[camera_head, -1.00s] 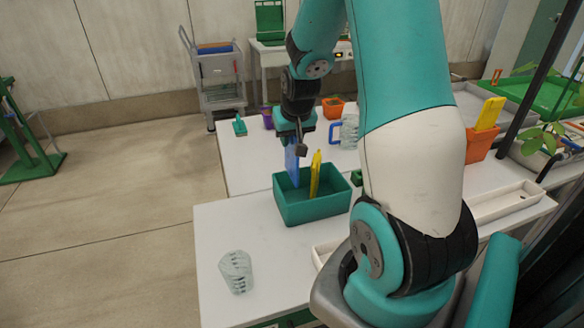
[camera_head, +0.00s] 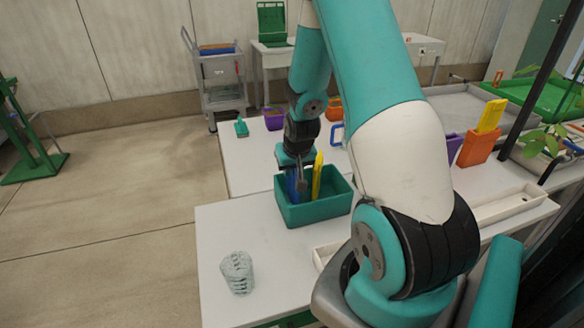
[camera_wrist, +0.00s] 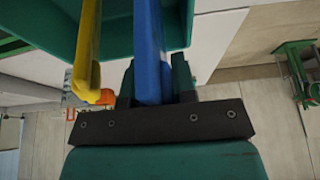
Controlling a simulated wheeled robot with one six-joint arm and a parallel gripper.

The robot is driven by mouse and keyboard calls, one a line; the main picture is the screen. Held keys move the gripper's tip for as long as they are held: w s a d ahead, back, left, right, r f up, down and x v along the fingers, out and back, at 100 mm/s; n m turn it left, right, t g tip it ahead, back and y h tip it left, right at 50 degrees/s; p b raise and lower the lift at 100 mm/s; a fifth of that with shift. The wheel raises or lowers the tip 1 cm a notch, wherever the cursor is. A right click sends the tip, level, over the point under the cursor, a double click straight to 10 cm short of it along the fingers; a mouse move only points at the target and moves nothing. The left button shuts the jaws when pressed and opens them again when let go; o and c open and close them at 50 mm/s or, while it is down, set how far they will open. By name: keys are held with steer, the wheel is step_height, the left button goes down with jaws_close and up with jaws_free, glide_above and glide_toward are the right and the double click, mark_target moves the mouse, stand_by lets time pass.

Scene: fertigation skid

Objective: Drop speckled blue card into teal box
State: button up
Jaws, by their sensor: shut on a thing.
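The teal box (camera_head: 318,211) stands on the white table near its far left part. My gripper (camera_head: 296,167) is over the left side of the box, pointing down, and is shut on the blue card (camera_head: 291,184). The card's lower part is inside the box, behind its front wall. In the wrist view the blue card (camera_wrist: 149,45) sits between the two fingers, with the teal box wall (camera_wrist: 40,30) around it; speckles cannot be made out. A yellow card (camera_head: 317,178) stands upright in the box, to the right of the blue one and apart from it.
A clear ribbed cup (camera_head: 237,271) stands at the front left of the table. An orange holder (camera_head: 477,147) with a yellow card is at right, beside a white tray (camera_head: 507,205). Purple (camera_head: 274,120) and orange (camera_head: 333,108) pots stand behind the box.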

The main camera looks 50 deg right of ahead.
steer(key=shift+f+b, duration=0.3)
steer(key=shift+f, duration=0.2)
steer(key=o, duration=0.9)
steer(key=shift+r, duration=0.25)
steer(key=v, duration=1.3)
steer(key=a+r+n+y, duration=0.2)
steer(key=a+r+n, duration=0.1)
steer(key=a, duration=0.6)
steer(key=a+r+n+y, duration=0.2)
steer(key=a+n, duration=0.1)
steer(key=a, duration=0.6)
steer(key=s+a+r+n+g+y, duration=0.1)
steer(key=s+a+n, duration=0.1)
steer(key=s+a, duration=0.2)
steer(key=s+a+r+n+g, duration=0.1)
steer(key=s+a+r+n, duration=0.1)
steer(key=s+a, duration=0.3)
steer(key=s+a+r+n+g+y, duration=0.1)
steer(key=s+a+r+n+g, duration=0.1)
steer(key=s+a, duration=0.3)
steer(key=shift+s+a+n+y+p, duration=0.15)
steer(key=shift+a+n+y+p, duration=0.2)
steer(key=shift+a+n, duration=0.4)
